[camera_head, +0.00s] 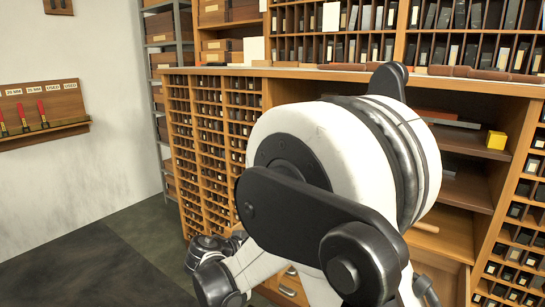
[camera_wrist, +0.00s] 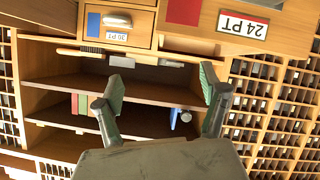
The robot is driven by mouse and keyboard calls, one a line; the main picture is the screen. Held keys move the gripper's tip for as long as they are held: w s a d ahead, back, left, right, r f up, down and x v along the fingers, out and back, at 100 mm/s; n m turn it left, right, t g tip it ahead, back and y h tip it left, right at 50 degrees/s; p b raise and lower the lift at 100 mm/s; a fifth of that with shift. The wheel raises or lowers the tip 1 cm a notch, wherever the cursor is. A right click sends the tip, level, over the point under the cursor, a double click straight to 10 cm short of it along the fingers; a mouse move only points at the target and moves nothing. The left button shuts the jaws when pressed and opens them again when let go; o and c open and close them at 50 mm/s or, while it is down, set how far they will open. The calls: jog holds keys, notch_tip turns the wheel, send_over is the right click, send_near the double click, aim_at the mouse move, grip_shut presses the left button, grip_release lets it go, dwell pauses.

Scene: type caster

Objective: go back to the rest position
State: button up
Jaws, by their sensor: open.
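My gripper (camera_wrist: 162,88) is in the wrist view, with its two green-padded fingers spread wide apart and nothing between them. It faces the open shelves (camera_wrist: 70,87) of a wooden cabinet. In the head view my white and black arm fills the middle and hides much of the cabinet (camera_head: 476,90); I cannot make out the fingers there.
A drawer labelled 30 PT (camera_wrist: 119,27) and a 24 PT label (camera_wrist: 243,25) show at the top of the wrist view. Pigeonholes flank the shelves. A yellow block (camera_head: 496,140) sits on a right shelf. Floor (camera_head: 90,262) at left is clear.

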jog(key=s+d+r+n+g+y, duration=0.1)
jog(key=s+d+r+g+y, duration=0.1)
jog(key=s+d+r, duration=0.5)
jog(key=s+d+r+n+g+y, duration=0.15)
jog(key=s+d, duration=0.25)
jog(key=d, duration=0.5)
jog(key=s+d+r+n+y, duration=0.1)
jog(key=s+d+y, duration=0.15)
jog(key=s, duration=0.75)
jog(key=s+d+n+y, duration=0.15)
jog(key=s+d, duration=0.25)
jog(key=s, duration=0.7)
notch_tip(320, 180, up, 18)
jog(key=p, duration=1.8)
jog(key=shift+a+m+y, duration=0.25)
jog(key=shift+m+y, duration=0.15)
jog(key=shift+y, duration=0.05)
